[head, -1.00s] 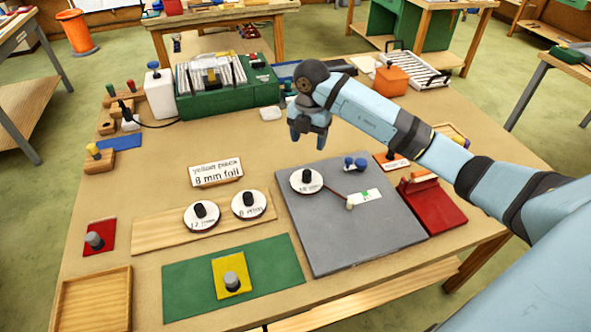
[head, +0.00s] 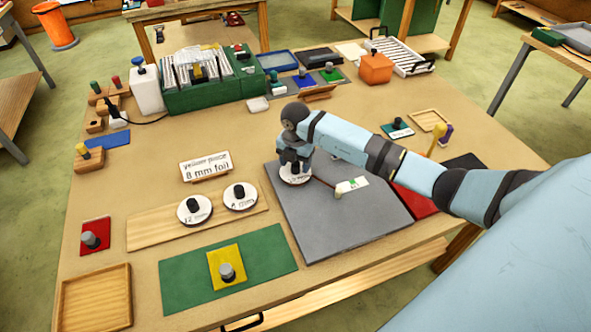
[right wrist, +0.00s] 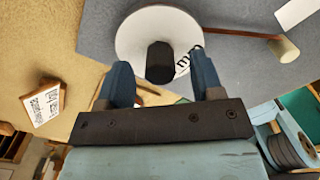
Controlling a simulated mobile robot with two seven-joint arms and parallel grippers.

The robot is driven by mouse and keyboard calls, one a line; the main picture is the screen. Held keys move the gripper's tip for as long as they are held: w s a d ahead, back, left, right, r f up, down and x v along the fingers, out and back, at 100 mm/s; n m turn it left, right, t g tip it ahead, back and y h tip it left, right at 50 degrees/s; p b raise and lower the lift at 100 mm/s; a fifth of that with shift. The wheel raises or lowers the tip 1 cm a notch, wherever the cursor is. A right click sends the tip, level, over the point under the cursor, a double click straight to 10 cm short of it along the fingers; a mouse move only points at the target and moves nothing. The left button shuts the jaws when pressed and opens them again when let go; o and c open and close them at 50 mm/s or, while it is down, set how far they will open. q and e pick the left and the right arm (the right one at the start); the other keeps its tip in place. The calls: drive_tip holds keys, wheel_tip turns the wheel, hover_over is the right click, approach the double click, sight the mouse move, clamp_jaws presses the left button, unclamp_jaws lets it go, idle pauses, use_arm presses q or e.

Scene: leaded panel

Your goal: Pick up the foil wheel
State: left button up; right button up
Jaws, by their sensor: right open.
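Three white foil wheels with black knobs are in view. The 12 mm wheel (head: 194,210) and the 8 mm wheel (head: 240,196) lie side by side on a wooden board (head: 150,233). The third wheel (head: 296,179) lies on the grey mat (head: 345,228), partly hidden by my right gripper (head: 293,164). In the right wrist view this wheel (right wrist: 135,35) shows its black knob (right wrist: 160,63) between the two open fingers of my right gripper (right wrist: 162,72); I cannot tell whether they touch it. My left gripper is out of view.
A sign (head: 206,166) reads "yellow piece 8 mm foil". A yellow piece (head: 226,270) with a grey knob lies on a green mat (head: 180,287). An empty wooden tray (head: 95,300) is at the front left. A green rack (head: 205,92) stands at the back.

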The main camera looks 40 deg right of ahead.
drive_tip(key=shift+f, duration=0.45)
drive_tip(key=shift+c, duration=0.4)
drive_tip(key=c, duration=0.9)
drive_tip(key=shift+r, duration=0.2)
wheel_tip(320, 180, up, 20)
drive_tip(key=b, duration=0.3)
drive_tip(key=shift+f, duration=0.15)
